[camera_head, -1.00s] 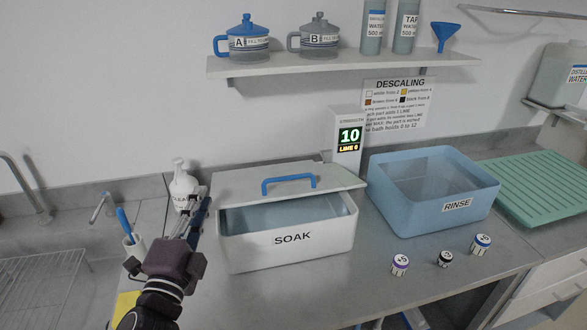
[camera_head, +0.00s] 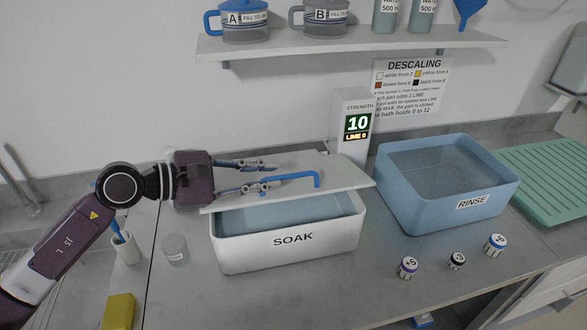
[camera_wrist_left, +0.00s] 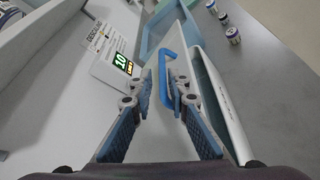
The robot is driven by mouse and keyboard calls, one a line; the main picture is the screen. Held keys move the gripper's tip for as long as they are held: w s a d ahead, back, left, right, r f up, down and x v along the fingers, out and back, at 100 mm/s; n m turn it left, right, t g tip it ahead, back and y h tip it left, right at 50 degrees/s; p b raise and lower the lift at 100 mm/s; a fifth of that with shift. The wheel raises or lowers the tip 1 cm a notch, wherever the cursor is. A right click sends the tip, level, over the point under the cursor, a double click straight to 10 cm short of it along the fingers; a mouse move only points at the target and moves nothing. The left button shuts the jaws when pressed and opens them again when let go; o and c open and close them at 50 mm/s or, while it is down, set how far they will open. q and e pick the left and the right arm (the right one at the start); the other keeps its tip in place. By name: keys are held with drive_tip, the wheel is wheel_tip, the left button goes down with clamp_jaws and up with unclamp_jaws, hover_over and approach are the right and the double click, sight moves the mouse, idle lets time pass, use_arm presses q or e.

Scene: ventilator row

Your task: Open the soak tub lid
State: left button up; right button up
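The white soak tub (camera_head: 290,250) stands on the counter with bluish liquid inside. Its pale lid (camera_head: 335,172) sits over the rear part, and a gap along the front shows the liquid. A blue bar handle (camera_head: 300,177) is on top of the lid. My left gripper (camera_head: 270,174) reaches in from the left, low over the lid, with its fingers apart at the handle's left end. In the left wrist view, the handle (camera_wrist_left: 168,72) lies close to the right-hand finger of the open gripper (camera_wrist_left: 161,82). Whether they touch is unclear. My right gripper is not in view.
The blue rinse tub (camera_head: 420,205) is right of the soak tub, with several small labelled bottles (camera_head: 408,268) in front. A display post (camera_head: 352,125) stands behind. A clear jar (camera_head: 175,250) and a yellow sponge (camera_head: 118,311) are at left. A shelf (camera_head: 340,45) hangs above.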

sight(293, 174)
use_arm(q)
drive_tip(key=x, duration=0.1)
drive_tip(key=p+x, duration=0.1)
drive_tip(key=x, duration=0.1)
drive_tip(key=p+x, duration=0.1)
drive_tip(key=x, duration=0.1)
drive_tip(key=shift+d+r, duration=0.25)
drive_tip(key=shift+p+x, duration=0.4)
drive_tip(key=shift+x, duration=0.35)
drive_tip(key=shift+f, duration=0.15)
drive_tip(key=shift+c, duration=0.5)
clamp_jaws()
drive_tip(key=shift+a, duration=0.1)
